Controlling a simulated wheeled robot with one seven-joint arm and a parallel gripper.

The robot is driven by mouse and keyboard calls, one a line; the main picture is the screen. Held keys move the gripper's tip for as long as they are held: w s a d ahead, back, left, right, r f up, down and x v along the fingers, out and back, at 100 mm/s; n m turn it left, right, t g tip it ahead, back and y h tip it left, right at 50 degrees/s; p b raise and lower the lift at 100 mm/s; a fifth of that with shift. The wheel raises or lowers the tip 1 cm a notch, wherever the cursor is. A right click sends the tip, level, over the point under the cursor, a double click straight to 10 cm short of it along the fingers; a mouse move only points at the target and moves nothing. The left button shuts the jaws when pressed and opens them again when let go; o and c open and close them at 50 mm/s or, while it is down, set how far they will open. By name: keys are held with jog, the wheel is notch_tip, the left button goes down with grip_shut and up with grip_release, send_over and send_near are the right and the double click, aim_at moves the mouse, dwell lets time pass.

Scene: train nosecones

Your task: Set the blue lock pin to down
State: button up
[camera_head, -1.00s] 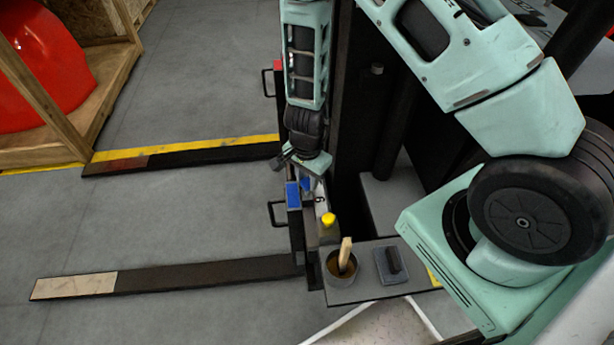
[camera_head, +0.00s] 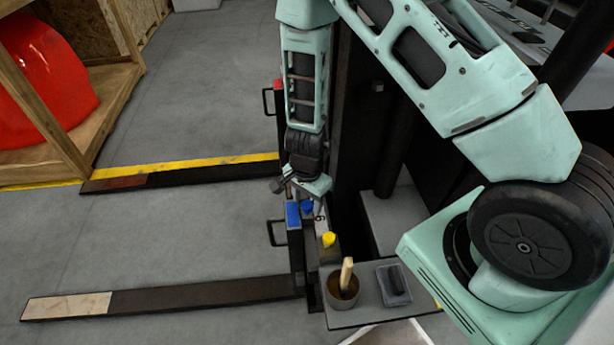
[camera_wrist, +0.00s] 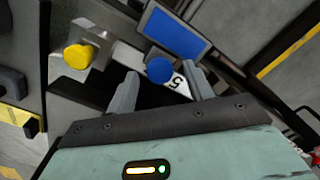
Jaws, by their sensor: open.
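The blue lock pin shows in the wrist view as a round blue knob (camera_wrist: 160,69). It lies between and just beyond the two fingertips of my gripper (camera_wrist: 162,78), which is open and empty. In the head view the blue pin (camera_head: 307,207) is a small blue spot just below my gripper (camera_head: 297,187), beside a blue plate (camera_head: 292,214). The same blue plate (camera_wrist: 178,32) is behind the knob in the wrist view. A white label with a "5"-like mark lies partly behind the right finger.
A yellow knob (camera_wrist: 78,56) sits left of my gripper in the wrist view; it also shows in the head view (camera_head: 328,239). A cup (camera_head: 342,288) with a wooden handle stands on a small shelf. Two forks (camera_head: 190,294) reach left over open floor.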

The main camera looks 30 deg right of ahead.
notch_tip(320, 180, up, 16)
jog(key=p, duration=0.5)
jog(key=shift+r+p, duration=0.2)
jog(key=shift+p, duration=0.15)
jog(key=s+a+r+n+g+y+p, duration=0.1)
jog(key=s+a+r+n+p, duration=0.1)
jog(key=s+a+r+n, duration=0.6)
jog(key=s+a+r+n+y+p, duration=0.1)
jog(key=s+a+r+n, duration=0.45)
jog(key=r, duration=0.45)
jog(key=s+d+r+n+t+h+p, duration=0.1)
jog(key=s+d+r+n, duration=0.1)
jog(key=s+r+n, duration=0.4)
jog(key=shift+n+p, duration=0.35)
jog(key=shift+n, duration=0.5)
jog(key=shift+s, duration=0.1)
